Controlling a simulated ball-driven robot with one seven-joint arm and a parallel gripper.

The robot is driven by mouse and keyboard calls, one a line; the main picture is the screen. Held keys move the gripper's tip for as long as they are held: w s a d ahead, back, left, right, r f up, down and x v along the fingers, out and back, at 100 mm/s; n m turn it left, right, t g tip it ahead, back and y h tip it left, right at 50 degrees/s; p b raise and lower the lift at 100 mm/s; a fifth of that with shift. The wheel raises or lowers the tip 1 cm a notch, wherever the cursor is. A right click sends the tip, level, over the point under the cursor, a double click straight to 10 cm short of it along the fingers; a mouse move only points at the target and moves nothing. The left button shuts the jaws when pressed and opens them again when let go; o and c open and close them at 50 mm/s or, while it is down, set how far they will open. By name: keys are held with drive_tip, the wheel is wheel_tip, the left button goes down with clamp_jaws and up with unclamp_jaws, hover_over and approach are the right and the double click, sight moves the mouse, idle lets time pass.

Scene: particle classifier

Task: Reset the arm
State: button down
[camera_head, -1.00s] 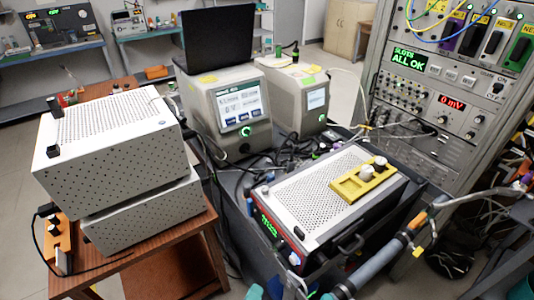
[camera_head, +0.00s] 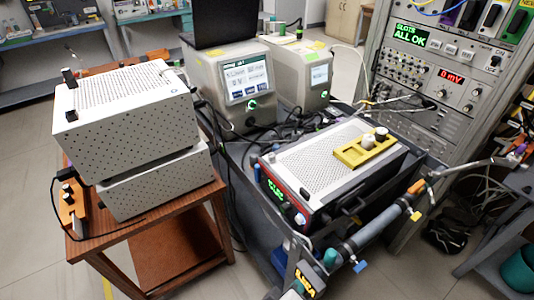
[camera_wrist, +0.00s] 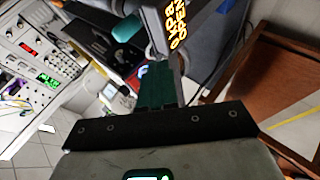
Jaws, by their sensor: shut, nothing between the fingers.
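My gripper (camera_wrist: 160,88) shows in the wrist view, past a black bar with screws at the bottom of the picture. Its narrow teal fingers are together in the middle, with nothing held between them. A grey post with an amber lit display (camera_wrist: 172,28) stands just beyond the fingers; I cannot tell whether they touch it. The same display shows low in the head view (camera_head: 307,281). I cannot make out my gripper in the head view.
Stacked white perforated boxes (camera_head: 130,125) stand on a brown table (camera_head: 200,208) at left. A perforated instrument (camera_head: 305,165) with a yellow holder (camera_head: 367,147) sits on a cart at centre. A grey pipe (camera_head: 375,232) runs along its front. An equipment rack (camera_head: 440,110) stands behind.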

drive_tip(key=s+d+f+m+g+y+b, duration=0.2)
drive_tip(key=s+d+f, duration=0.4)
drive_tip(key=s+d, duration=0.3)
drive_tip(key=s+d+f+m+g+y+b, duration=0.2)
drive_tip(key=s+d+f+m+g+b, duration=0.3)
drive_tip(key=d, duration=0.7)
drive_tip(key=s+f+m+g, duration=0.1)
drive_tip(key=s+f, duration=0.1)
drive_tip(key=s, duration=0.1)
drive_tip(key=shift+s+d, duration=0.2)
drive_tip(key=shift+s, duration=0.15)
